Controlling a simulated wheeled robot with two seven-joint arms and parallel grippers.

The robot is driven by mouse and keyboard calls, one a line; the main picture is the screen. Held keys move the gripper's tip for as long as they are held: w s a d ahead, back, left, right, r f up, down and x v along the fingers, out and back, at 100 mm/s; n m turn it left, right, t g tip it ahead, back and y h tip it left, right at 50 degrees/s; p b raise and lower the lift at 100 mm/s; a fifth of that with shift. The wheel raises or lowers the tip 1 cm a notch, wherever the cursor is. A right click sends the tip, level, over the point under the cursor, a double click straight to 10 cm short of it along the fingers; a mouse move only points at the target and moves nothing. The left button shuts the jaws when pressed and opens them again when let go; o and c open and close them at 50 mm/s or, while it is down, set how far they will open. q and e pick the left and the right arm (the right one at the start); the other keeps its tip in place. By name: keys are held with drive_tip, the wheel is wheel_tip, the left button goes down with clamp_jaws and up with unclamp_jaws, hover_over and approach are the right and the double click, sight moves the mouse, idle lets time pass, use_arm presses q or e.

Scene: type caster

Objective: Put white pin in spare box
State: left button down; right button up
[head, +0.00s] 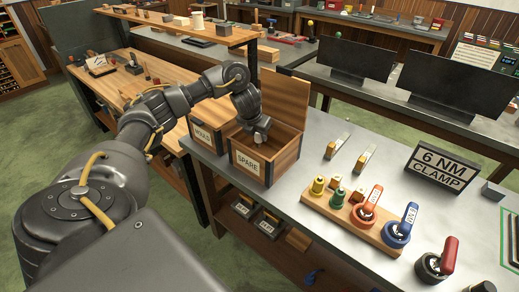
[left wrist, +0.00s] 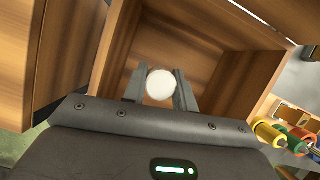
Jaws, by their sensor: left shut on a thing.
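The spare box (head: 250,174) is an open wooden box with a "SPARE" label on its front, at the front left of the grey workbench. My left gripper (head: 261,134) is over the open box, pointing down into its mouth. In the left wrist view the gripper (left wrist: 160,90) is shut on the white pin (left wrist: 160,84), which shows as a round white end between the two fingers. Below it is the inside of the box (left wrist: 210,28). The rest of the pin is hidden. My right gripper is not in view.
A second wooden box (head: 202,135) with a partly hidden label stands just left of the spare box. A wooden rack (head: 345,218) with coloured pieces, a red-handled clamp (head: 438,262) and a "6 NM CLAMP" sign (head: 441,166) stand to the right. Bench between is partly clear.

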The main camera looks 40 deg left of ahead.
sight(258, 142)
use_arm(q)
drive_tip(key=shift+f, duration=0.3)
wheel_tip(258, 142, down, 4)
drive_tip(key=shift+f+b, duration=0.1)
drive_tip(key=shift+b, duration=0.4)
drive_tip(key=c, duration=1.1)
unclamp_jaws()
